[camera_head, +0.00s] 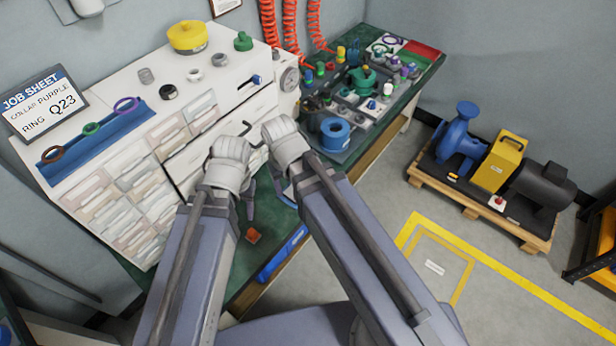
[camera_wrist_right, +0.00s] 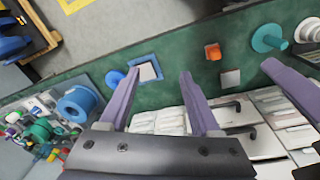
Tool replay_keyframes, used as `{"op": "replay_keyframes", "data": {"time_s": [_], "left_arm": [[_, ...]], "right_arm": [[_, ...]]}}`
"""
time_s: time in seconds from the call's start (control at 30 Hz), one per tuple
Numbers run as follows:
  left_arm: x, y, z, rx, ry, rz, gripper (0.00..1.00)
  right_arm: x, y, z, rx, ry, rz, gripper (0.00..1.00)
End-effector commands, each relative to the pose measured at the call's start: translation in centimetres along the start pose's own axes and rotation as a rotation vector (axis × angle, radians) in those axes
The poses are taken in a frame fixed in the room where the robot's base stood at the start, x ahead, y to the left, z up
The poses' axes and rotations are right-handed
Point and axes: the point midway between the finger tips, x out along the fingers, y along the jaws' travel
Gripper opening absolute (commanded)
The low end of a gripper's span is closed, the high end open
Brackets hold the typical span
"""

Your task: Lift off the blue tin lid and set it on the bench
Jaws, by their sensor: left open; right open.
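I cannot make out for certain which blue thing is the tin lid. In the right wrist view a small blue disc (camera_wrist_right: 115,79) lies on the green bench beside a pale square with a blue edge (camera_wrist_right: 148,70). The fingers of my right gripper (camera_wrist_right: 160,75) are apart and empty, with the square showing between their tips and the disc just left of them. In the head view my wrists hide most of this spot. My left gripper (camera_head: 250,203) hangs over the bench, mostly hidden by its arm; one finger of it shows in the right wrist view (camera_wrist_right: 292,88).
An orange block (camera_head: 253,236) lies near the front edge. The drawer cabinet (camera_head: 185,125) stands close behind my grippers. Bare green bench (camera_wrist_right: 205,50) shows around the square.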

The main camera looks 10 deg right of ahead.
Motion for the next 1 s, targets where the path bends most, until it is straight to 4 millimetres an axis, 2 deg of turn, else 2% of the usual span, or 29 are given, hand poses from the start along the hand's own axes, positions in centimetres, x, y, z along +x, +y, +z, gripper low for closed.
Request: {"op": "replay_keyframes", "data": {"time_s": [0.03, 0.1, 0.3, 0.4, 0.63, 1.0], "left_arm": [[3.2, 0.3, -0.2, 0.000, 0.000, 0.000, 0.50], [5.2, 0.5, -0.3, 0.000, 0.000, 0.000, 0.50], [10.2, 1.0, -0.6, 0.001, 0.000, 0.000, 0.50], [12.1, 1.1, -0.7, 0.001, 0.000, 0.000, 0.50], [14.2, 1.4, -0.8, 0.001, 0.000, 0.000, 0.50], [15.1, 1.4, -0.9, 0.001, 0.000, 0.000, 0.50]], "right_arm": [[3.4, 1.0, -1.6, 0.041, 0.030, -0.003, 0.64], [5.5, 2.5, -3.4, 0.090, 0.074, -0.006, 0.64], [10.6, 7.2, -7.6, 0.221, 0.194, -0.008, 0.64], [12.4, 9.3, -9.2, 0.274, 0.244, -0.007, 0.64], [14.5, 12.3, -11.0, 0.345, 0.311, -0.004, 0.64], [15.3, 12.9, -11.6, 0.358, 0.326, -0.002, 0.64]]}}
